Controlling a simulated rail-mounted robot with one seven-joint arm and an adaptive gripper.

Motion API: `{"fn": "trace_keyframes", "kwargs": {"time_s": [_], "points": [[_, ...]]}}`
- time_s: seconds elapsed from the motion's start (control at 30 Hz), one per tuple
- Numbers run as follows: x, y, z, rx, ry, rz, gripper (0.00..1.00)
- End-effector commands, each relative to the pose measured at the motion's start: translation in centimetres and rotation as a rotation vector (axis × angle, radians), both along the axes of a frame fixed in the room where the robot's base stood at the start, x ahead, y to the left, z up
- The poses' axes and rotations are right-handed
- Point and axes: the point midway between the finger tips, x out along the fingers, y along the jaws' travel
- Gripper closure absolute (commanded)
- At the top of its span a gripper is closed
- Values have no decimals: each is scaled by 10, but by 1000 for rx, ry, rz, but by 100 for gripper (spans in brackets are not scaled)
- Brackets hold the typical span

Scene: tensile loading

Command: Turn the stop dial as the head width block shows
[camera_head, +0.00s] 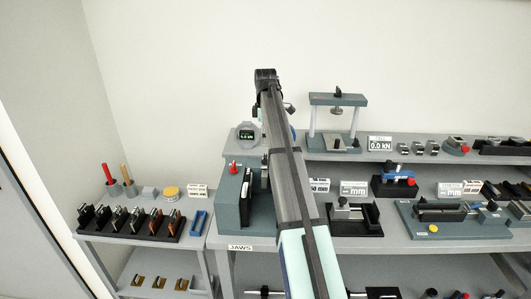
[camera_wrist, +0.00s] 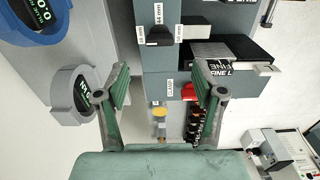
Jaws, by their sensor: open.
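A dark knob (camera_wrist: 157,35), which looks like the stop dial, sits on a grey-blue housing among labels reading 38 mm, 44 mm and 50 mm. Its pointed end seems to face the 44 mm label. My gripper (camera_wrist: 163,68) is open and empty, its two green-padded fingers spread wide below the knob in the wrist view, apart from it. In the head view the housing (camera_head: 228,205) stands at the left of the bench, and my arm hides part of it and the knob. I cannot pick out the head width block for certain.
A red clamp button (camera_wrist: 188,91) and a black FINE-labelled block (camera_wrist: 215,53) are near the fingers. A round display (camera_wrist: 70,96) is left of them. A jaw rack (camera_head: 130,222) stands left in the head view. Fixtures (camera_head: 460,215) fill the bench right.

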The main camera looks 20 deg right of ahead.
Motion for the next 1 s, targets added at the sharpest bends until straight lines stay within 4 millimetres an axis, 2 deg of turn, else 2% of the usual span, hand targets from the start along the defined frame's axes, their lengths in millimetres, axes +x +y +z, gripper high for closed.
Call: {"fn": "trace_keyframes", "kwargs": {"time_s": [0.2, 0.4, 0.6, 0.87, 0.9, 0.97, 1.0], "points": [[-2, 1, -41, 1, 2, 0, 31], [-1, 0, -68, 0, 1, 0, 31], [0, 0, -80, 0, 0, 0, 31], [0, 0, -82, 0, 0, 0, 31], [0, 0, -82, 0, -1, 0, 35], [0, 0, -82, 0, 0, 0, 56], [0, 0, -82, 0, 0, 0, 70]]}}
